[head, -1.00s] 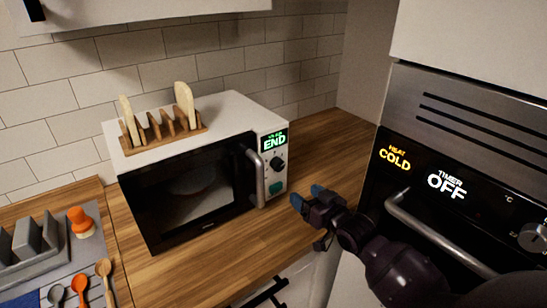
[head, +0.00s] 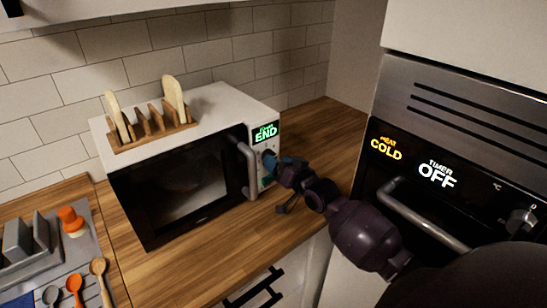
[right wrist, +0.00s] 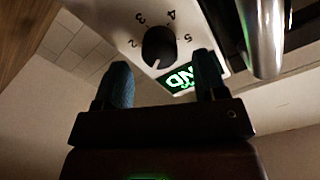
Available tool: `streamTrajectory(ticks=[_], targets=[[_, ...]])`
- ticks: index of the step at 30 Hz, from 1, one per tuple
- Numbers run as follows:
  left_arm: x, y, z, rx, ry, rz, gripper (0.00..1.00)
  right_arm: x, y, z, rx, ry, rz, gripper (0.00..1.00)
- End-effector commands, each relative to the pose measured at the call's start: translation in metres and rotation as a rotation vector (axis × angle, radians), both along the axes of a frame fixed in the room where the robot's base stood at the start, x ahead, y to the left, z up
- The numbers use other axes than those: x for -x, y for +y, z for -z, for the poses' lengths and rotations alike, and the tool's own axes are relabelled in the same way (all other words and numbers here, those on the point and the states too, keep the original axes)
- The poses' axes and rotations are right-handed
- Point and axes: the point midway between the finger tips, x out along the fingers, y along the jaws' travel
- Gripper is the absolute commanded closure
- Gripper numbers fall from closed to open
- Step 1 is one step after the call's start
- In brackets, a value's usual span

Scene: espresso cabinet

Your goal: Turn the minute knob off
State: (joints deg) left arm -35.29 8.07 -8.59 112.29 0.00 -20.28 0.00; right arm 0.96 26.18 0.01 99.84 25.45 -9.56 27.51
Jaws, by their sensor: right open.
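The white microwave (head: 180,110) stands on the wooden counter, with a green display (head: 265,132) reading END. Its black minute knob (right wrist: 158,46) shows in the right wrist view, on a white panel marked with numbers including 2, 3, 4 and 5. In the head view my gripper mostly hides the knob. My right gripper (head: 272,163) is at the control panel. In the wrist view its two blue fingertips are apart, and the knob appears beyond them, between the two sides. I cannot tell whether they touch it. My left gripper is not in view.
The microwave's vertical door handle (right wrist: 262,38) is close beside my right gripper. An oven (head: 440,150) with a bar handle stands at the right, reading COLD and OFF. A toast rack (head: 152,128) sits on the microwave. Utensils lie at the lower left.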

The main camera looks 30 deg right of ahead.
Motion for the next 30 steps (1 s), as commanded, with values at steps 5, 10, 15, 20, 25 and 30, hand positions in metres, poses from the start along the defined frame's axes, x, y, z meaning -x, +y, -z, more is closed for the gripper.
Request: streamTrajectory(ticks=[5,10,15,20,25,30], targets=[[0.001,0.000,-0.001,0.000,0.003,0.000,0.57,-0.019,0.002,0.000,0.000,0.000,0.000,0.35],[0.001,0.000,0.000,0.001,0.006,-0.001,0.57,-0.025,0.002,0.001,0.001,0.000,0.000,0.35],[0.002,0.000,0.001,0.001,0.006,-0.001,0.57,-0.026,0.002,0.001,0.001,0.000,0.000,0.35],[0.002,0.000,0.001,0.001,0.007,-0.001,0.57,-0.025,0.002,0.000,0.001,0.000,0.000,0.46],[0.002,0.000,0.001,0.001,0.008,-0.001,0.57,-0.025,0.002,0.000,0.001,0.000,0.000,0.72],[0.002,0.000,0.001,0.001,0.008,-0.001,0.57,-0.025,0.002,0.000,0.002,0.000,0.000,0.84]])
